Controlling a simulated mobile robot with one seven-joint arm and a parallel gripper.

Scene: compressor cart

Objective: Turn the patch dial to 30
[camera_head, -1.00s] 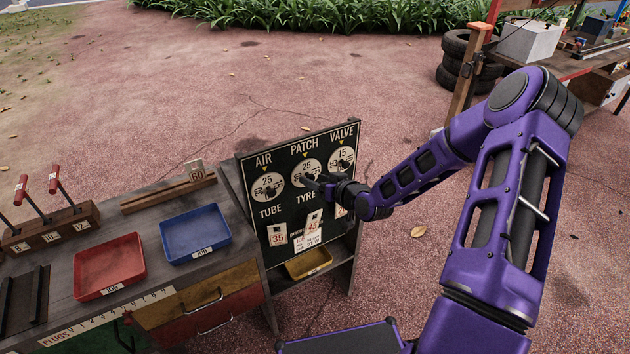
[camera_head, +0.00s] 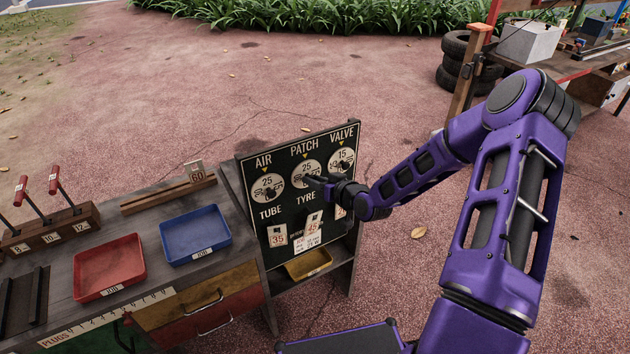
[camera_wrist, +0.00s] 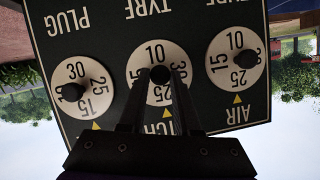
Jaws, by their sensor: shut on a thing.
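The patch dial (camera_head: 305,167) is the middle white disc in the top row of the black price board (camera_head: 268,222). Its 25 is at the top, by the yellow marker under PATCH. My gripper (camera_head: 318,182) reaches in from the right at its knob. In the wrist view, which is upside down, my gripper (camera_wrist: 159,80) is shut on the dark round knob (camera_wrist: 160,74) at the middle of the patch dial (camera_wrist: 143,62).
The air dial (camera_head: 268,181) reads 25 and the valve dial (camera_head: 343,156) reads 15; both are close beside the patch dial. White price cards (camera_head: 277,235) hang below. Blue (camera_head: 195,252) and red (camera_head: 108,288) trays stand on the bench at left. Open ground lies behind.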

